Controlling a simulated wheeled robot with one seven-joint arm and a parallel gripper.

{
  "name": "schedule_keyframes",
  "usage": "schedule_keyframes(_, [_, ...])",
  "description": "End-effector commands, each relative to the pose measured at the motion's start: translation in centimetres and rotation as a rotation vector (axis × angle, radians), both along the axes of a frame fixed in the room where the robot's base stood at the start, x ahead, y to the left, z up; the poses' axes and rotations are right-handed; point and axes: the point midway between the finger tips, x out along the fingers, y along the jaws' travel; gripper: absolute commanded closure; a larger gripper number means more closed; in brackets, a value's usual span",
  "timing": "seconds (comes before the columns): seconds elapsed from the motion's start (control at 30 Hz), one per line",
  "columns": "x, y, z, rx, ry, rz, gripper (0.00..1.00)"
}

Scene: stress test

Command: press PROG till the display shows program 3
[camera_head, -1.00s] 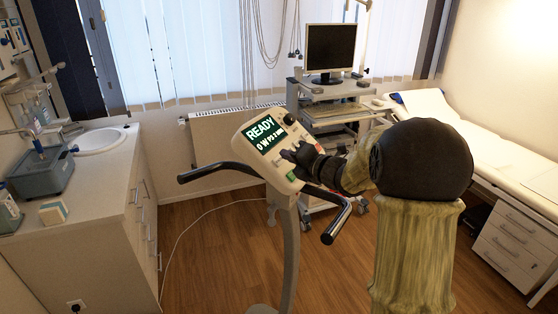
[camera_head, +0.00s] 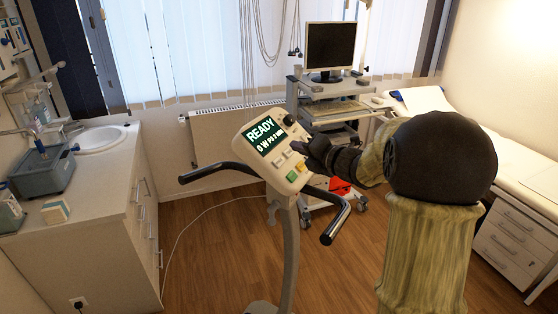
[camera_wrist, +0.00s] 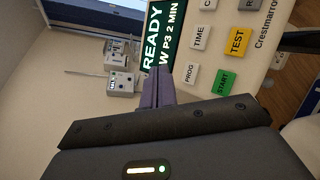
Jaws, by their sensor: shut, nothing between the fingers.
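The console (camera_head: 262,160) stands on a post with dark handlebars. Its display (camera_head: 265,136) reads READY and a line with 0 W; in the wrist view the display (camera_wrist: 158,40) shows READY and W P3 2 MIN. The white PROG button (camera_wrist: 190,73) is fully visible in the wrist view, beside the display's lower end. My gripper (camera_head: 307,147) is shut and empty at the console's right side. In the wrist view its fingertips (camera_wrist: 160,72) lie left of PROG, over the display's edge; they do not cover the button. I cannot tell the gap to the panel.
TIME (camera_wrist: 199,37), yellow TEST (camera_wrist: 237,41) and green START (camera_wrist: 225,83) sit close to PROG. A handlebar (camera_head: 338,222) reaches forward below my arm. A computer cart (camera_head: 335,108) stands behind, a couch (camera_head: 470,145) at right, a counter (camera_head: 100,190) at left.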

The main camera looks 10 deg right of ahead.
Motion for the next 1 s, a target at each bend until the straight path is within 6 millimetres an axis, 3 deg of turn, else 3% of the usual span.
schedule_keyframes(0.27, [-0.1, -0.1, 0.2, 0.000, 0.000, 0.000, 1.00])
schedule_keyframes(1.0, [-1.9, -2.4, 3.9, -0.001, -0.001, 0.000, 1.00])
